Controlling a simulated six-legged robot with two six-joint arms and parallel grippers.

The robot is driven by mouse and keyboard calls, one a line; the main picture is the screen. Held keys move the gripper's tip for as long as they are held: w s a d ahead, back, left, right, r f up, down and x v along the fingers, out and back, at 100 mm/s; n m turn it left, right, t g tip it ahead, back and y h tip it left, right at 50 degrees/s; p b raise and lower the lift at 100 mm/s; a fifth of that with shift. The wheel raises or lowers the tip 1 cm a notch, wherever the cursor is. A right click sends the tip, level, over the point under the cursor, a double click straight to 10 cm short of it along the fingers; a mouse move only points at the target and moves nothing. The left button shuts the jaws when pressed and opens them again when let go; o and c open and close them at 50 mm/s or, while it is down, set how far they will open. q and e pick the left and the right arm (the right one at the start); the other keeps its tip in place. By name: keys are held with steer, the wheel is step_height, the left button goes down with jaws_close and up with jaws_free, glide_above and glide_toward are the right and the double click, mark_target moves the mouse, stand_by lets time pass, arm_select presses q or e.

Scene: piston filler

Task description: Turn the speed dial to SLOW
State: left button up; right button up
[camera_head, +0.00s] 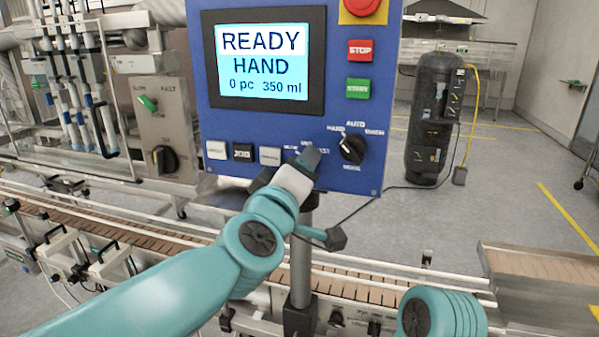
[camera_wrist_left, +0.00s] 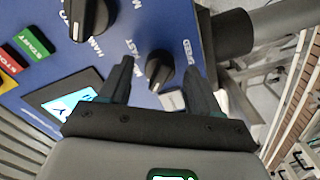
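The speed dial (camera_wrist_left: 160,68) is a small black knob on the blue control panel (camera_head: 290,115). In the left wrist view the words SPEED and FAST show beside it; the SLOW label is not readable. My left gripper (camera_wrist_left: 159,64) is open, with one finger on each side of the dial. Gaps show between fingers and knob; I cannot tell how far the tips are from the panel. In the head view my left gripper (camera_head: 306,160) covers the dial. My right gripper is out of view.
A larger mode knob (camera_head: 352,148) sits just right of my left gripper. Push buttons (camera_head: 270,155) are to its left, and the screen (camera_head: 264,66) above reads READY HAND. STOP (camera_head: 360,50) and START (camera_head: 358,88) buttons are at upper right. A conveyor (camera_head: 130,245) runs below the panel.

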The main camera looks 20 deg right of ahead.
arm_select(q)
steer(key=b+v, duration=0.1)
steer(key=v, duration=1.5)
steer(key=shift+a, duration=0.15)
